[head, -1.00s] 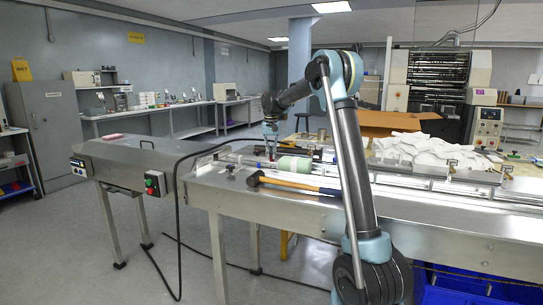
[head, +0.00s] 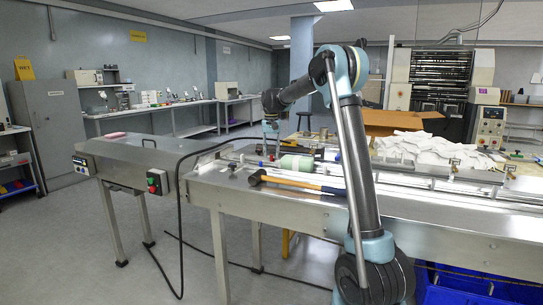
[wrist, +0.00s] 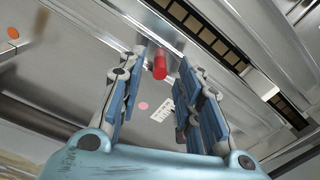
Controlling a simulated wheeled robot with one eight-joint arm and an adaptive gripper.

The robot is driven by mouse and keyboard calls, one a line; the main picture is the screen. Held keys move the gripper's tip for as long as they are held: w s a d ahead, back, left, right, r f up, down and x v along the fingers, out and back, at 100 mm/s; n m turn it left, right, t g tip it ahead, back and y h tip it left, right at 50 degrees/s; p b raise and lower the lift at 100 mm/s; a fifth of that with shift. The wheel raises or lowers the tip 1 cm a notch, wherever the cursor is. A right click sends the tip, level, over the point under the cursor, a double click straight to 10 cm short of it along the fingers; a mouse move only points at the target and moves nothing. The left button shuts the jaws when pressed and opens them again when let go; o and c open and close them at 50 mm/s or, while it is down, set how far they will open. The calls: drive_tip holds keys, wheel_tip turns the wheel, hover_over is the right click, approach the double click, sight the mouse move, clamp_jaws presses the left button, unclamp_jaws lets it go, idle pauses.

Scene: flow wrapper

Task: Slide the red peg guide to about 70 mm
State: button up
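The red peg guide (wrist: 160,64) shows in the wrist view as a short red cylinder beside a bright metal rail. My gripper (wrist: 162,66) is open. Its blue-padded fingers stand on either side of the peg, with gaps visible on both sides. In the head view my gripper (head: 270,146) is low over the far left part of the steel machine bed (head: 225,190). The peg is too small there to make out clearly. I cannot read a millimetre value in either view.
A hammer (head: 290,183) lies on the front of the bed, and a pale green roll (head: 289,163) sits close right of my gripper. White packets (head: 425,147) are piled behind. In the wrist view a dark segmented strip (wrist: 222,48) runs beyond the peg.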

wheel_tip(320, 180, up, 11)
drive_tip(key=shift+r, duration=0.15)
idle(0.5)
